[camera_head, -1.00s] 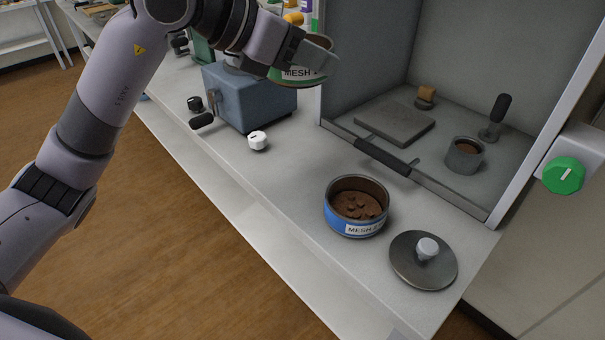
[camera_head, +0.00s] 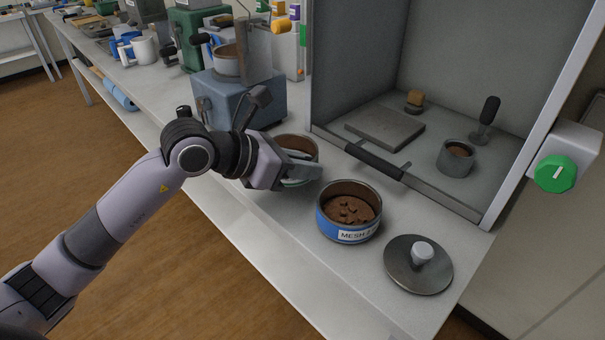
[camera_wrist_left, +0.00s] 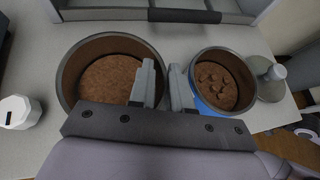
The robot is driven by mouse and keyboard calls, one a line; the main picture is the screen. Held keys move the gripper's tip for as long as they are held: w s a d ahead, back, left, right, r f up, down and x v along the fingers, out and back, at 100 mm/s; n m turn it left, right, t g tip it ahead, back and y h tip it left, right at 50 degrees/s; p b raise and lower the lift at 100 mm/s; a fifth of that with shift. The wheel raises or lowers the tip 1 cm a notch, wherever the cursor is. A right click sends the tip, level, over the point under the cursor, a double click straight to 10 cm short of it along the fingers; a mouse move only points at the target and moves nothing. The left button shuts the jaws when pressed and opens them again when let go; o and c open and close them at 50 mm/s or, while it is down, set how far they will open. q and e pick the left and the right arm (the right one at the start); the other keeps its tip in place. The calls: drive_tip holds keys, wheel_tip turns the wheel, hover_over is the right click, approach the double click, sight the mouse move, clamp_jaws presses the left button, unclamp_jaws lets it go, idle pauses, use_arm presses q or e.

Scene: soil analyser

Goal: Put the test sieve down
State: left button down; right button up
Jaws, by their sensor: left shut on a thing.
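The test sieve (camera_head: 296,142), a round metal pan with a green band, is at the bench's front part, left of the blue sieve. My left gripper (camera_head: 306,167) is shut on its wall nearest the blue sieve. In the left wrist view the sieve (camera_wrist_left: 75,72) shows a brown floor, with one finger inside the rim and one outside. It looks level and at or just above the bench; I cannot tell whether it touches. The gripper hides part of its side and label. My right gripper is not in view.
A blue sieve (camera_head: 335,226) with brown soil lumps stands close to the right. A grey lid (camera_head: 418,277) with a knob lies beyond it. A fume cabinet with a dark front handle (camera_head: 374,161) stands behind. A blue machine (camera_head: 236,100) stands at the left.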

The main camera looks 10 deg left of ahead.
use_arm(q)
drive_tip(key=shift+f, duration=0.95)
drive_tip(key=shift+f, duration=0.1)
drive_tip(key=c, duration=1)
unclamp_jaws()
drive_tip(key=shift+b+v, duration=0.3)
drive_tip(key=shift+v, duration=5.75)
